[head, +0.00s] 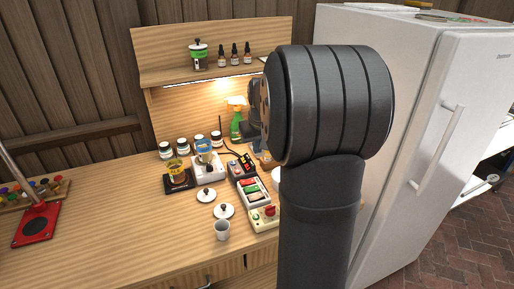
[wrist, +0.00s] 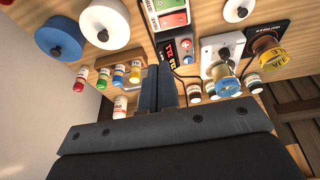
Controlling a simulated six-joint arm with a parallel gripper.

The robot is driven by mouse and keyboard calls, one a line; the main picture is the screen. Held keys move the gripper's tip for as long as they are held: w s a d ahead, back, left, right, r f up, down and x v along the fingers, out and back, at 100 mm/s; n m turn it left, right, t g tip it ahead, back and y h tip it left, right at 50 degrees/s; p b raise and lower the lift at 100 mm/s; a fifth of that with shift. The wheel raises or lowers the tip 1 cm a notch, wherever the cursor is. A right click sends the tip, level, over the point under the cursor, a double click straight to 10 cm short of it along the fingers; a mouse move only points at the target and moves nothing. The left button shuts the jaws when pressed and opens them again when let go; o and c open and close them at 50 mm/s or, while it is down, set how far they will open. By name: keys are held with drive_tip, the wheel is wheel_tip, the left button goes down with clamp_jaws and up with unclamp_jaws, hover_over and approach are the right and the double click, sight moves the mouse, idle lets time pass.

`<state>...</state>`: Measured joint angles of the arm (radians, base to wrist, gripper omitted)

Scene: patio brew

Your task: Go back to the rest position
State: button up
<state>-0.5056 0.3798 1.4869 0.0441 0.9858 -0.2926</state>
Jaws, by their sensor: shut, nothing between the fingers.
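My gripper (wrist: 161,88) shows in the wrist view, its two dark fingers together with nothing between them. It points over the wooden workbench (wrist: 205,14), near a black box with a red digital display. In the head view my thick black arm fills the middle and right of centre, and the gripper's fingertips cannot be made out there.
The workbench (head: 110,225) holds a white hot plate (head: 208,168) with a beaker, a dark scale (head: 178,182), a small cup (head: 222,230), white lids and several jars. A green spray bottle (head: 236,122) stands behind. A white fridge (head: 415,130) stands right.

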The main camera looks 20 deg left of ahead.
drive_tip(key=o, duration=0.4)
drive_tip(key=shift+a, duration=0.25)
drive_tip(key=shift+c, duration=0.2)
drive_tip(key=o, duration=1.8)
drive_tip(key=s+a+g, duration=0.1)
drive_tip(key=s+a, duration=0.1)
drive_tip(key=a, duration=0.3)
drive_tip(key=s+a+h, duration=0.1)
drive_tip(key=s+a, duration=0.1)
drive_tip(key=a, duration=0.3)
drive_tip(key=s+a+f+g, duration=0.1)
drive_tip(key=s+a, duration=0.1)
drive_tip(key=a, duration=0.3)
drive_tip(key=shift+s+a+g+h, duration=0.2)
drive_tip(key=shift+s+g+h, duration=0.1)
drive_tip(key=shift+s+h, duration=0.1)
drive_tip(key=shift+c, duration=0.2)
drive_tip(key=f, duration=1)
drive_tip(key=shift+s+a+f, duration=0.1)
drive_tip(key=shift+s+a, duration=0.1)
drive_tip(key=shift+a, duration=0.1)
wheel_tip(320, 180, up, 10)
